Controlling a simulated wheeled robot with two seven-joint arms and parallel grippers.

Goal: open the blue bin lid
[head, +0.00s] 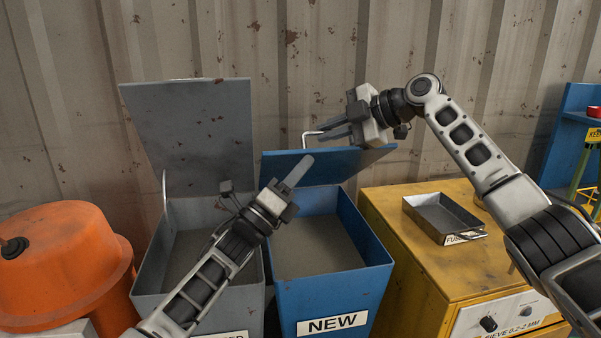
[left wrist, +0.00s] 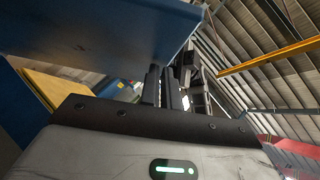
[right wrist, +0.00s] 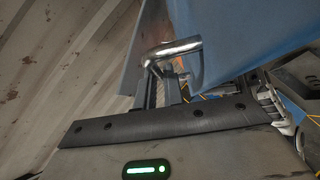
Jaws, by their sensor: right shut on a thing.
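The blue bin (head: 372,262) stands in the middle of the head view with a "NEW" label. Its blue lid (head: 342,163) is raised at the back, and the grey inside of the bin shows. My right gripper (head: 328,131) is shut on the lid's metal handle (right wrist: 176,50), beside the blue lid face in the right wrist view (right wrist: 245,35). My left gripper (head: 297,172) is shut and empty, its fingers pointing up close to the lid's left part. In the left wrist view a blue panel, likely the lid (left wrist: 110,25), hangs over the fingers; contact cannot be told.
A grey bin (head: 142,285) with its lid (head: 190,125) up stands left of the blue one. An orange drum (head: 65,262) is at far left. A yellow cabinet (head: 405,235) with a metal tray (head: 443,213) stands right. A corrugated wall (head: 330,50) is close behind.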

